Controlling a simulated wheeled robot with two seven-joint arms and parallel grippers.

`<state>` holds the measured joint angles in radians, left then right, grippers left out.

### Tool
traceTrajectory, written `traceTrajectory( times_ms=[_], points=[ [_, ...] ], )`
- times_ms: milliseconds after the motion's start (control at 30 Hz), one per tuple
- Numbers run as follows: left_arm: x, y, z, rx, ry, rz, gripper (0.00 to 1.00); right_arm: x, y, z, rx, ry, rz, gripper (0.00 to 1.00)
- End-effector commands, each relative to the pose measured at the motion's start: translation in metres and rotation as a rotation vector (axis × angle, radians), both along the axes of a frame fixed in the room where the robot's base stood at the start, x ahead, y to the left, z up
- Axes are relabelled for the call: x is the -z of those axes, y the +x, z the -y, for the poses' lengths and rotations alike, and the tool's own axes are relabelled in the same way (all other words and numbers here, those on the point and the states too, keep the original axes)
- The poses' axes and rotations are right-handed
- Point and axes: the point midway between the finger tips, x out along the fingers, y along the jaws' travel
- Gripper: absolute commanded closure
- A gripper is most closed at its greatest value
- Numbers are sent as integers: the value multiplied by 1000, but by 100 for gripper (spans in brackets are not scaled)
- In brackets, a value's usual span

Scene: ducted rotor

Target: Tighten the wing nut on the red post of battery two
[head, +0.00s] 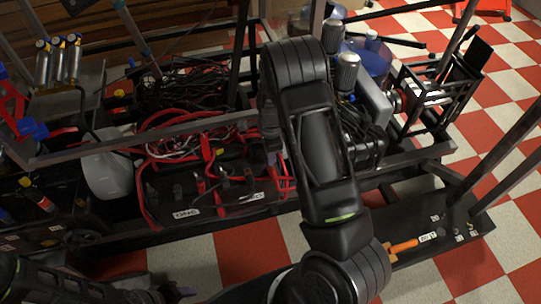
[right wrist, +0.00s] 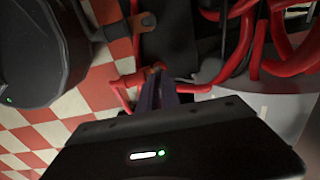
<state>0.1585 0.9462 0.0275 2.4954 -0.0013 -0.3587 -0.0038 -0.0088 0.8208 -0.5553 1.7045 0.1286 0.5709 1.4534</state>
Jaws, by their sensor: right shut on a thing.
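Battery two (head: 245,200) is a black box in the cart, to the right of battery one (head: 165,205), which carries a label reading ONE. Red cables run over both. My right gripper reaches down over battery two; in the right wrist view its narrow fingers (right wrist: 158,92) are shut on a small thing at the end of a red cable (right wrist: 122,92). The fingers and the cable end hide the wing nut and red post, so I cannot make out their shape. My left gripper (head: 180,293) is at the bottom left, dark and partly cut off, apart from the batteries.
A cart rail (head: 140,142) crosses behind the batteries, with tangled cables (head: 190,85) beyond. A white jug (head: 108,175) stands left of battery one. An orange-handled tool (head: 403,246) lies on the dark board at right. Red and white floor tiles (head: 225,245) show in front.

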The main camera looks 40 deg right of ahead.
Motion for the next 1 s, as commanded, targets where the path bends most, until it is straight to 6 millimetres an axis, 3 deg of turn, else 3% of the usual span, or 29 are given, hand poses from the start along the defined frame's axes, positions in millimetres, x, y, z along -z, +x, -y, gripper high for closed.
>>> traceTrajectory(
  times_ms=[167,200,467,767,1000],
  points=[
    [-1,0,0,0,0,0,52,-3,3,1,2,-1,8,100],
    [-1,0,0,0,0,0,52,-3,3,1,2,-1,8,92],
    [0,0,0,0,0,0,52,-2,2,0,0,0,4,71],
    [-1,0,0,0,0,0,52,-3,1,0,-1,0,2,71],
    [-7,0,0,0,0,0,52,-31,2,0,-1,0,5,71]
  ],
)
